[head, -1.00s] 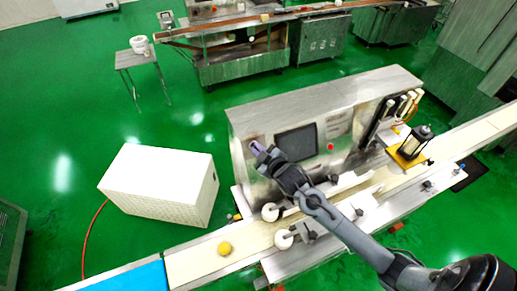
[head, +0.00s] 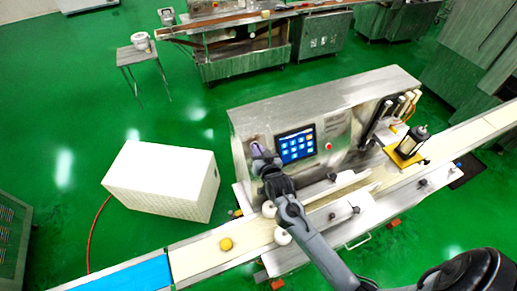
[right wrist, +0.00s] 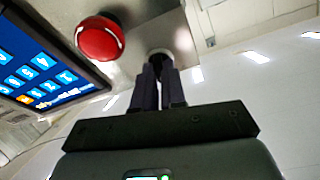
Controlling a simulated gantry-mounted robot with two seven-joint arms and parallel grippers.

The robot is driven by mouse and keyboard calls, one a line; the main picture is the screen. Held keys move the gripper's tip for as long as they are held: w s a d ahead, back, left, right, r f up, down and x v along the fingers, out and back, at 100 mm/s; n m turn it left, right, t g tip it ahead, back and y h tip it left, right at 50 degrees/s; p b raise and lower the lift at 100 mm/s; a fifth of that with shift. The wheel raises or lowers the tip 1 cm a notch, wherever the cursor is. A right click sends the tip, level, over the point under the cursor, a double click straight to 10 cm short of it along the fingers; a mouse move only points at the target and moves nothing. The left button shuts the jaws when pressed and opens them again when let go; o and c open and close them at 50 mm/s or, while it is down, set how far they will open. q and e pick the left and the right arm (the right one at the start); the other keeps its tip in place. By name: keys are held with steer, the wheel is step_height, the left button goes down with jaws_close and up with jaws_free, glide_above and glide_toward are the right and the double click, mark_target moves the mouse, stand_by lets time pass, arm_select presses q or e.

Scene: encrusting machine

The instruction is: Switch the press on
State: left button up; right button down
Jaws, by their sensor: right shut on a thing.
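The press is a steel machine (head: 350,100) with a control panel on its front. Its screen (head: 296,146) is lit blue with several icons. The screen also shows at the left of the right wrist view (right wrist: 45,65). My right gripper (head: 257,153) is at the panel, just left of the screen. In the right wrist view, my right gripper (right wrist: 160,82) has its dark fingers close together, shut on a small dark round switch knob (right wrist: 159,55) on a pale plate. The fingers hide most of the knob. My left gripper is not in view.
A red button (head: 328,147) is right of the screen; a red button (right wrist: 100,38) is close to the fingers in the wrist view. A conveyor (head: 205,257) with a yellow ball (head: 226,244) runs along the front. A white box (head: 162,180) stands left.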

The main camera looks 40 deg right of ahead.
steer(key=m+h, duration=0.1)
steer(key=m, duration=0.2)
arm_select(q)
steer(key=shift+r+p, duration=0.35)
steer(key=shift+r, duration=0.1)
arm_select(e)
steer(key=shift+m+g, duration=0.4)
steer(key=shift+m, duration=0.6)
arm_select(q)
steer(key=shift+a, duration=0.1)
arm_select(e)
steer(key=c, duration=1.2)
jaws_free()
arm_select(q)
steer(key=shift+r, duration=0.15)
arm_select(e)
steer(key=shift+a+r, duration=0.1)
